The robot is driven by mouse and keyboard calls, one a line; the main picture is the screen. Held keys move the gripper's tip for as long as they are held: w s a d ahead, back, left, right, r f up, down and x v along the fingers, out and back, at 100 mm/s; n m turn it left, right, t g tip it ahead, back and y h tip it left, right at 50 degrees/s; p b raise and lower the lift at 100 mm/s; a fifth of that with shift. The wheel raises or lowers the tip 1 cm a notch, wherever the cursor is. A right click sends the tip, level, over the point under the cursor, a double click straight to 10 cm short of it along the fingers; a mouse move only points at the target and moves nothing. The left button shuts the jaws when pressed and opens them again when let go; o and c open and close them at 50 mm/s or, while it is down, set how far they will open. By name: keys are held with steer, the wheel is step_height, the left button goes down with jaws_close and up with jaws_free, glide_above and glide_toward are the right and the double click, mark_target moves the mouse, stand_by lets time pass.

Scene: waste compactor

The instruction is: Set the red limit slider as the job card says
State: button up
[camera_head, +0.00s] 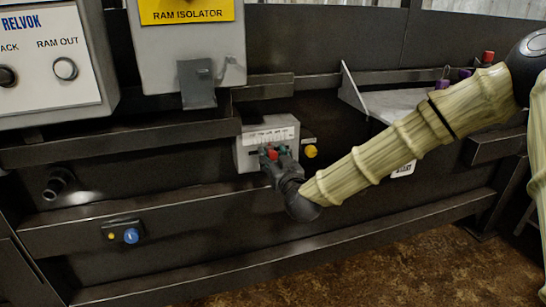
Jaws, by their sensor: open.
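The red limit slider (272,154) is a small red knob on the front of a grey box (246,158) fixed to the dark metal frame. A printed scale (270,135), too small to read, runs above it. Teal spots show on both sides of the red knob; I cannot tell what they are. My gripper (274,163) is open right at the knob, its fingers covering part of the box front. I cannot tell whether they touch the knob. I cannot make out a readable job card.
A yellow-orange button (311,151) sits right of the box. Above left are the RAM ISOLATOR box (160,50) and a RELVOK panel (50,90) with buttons. A small panel with a blue knob (131,236) is lower left. A grey shelf (390,103) lies behind my arm.

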steer(key=shift+w, duration=0.2)
jaws_close()
steer(key=shift+w+d, duration=0.2)
steer(key=shift+d, duration=0.4)
steer(key=shift+w+d, duration=0.2)
steer(key=shift+d, duration=0.4)
jaws_free()
steer(key=shift+s, duration=0.15)
steer(key=v, duration=1.1)
steer(key=shift+s, duration=0.35)
steer(key=shift+d, duration=0.15)
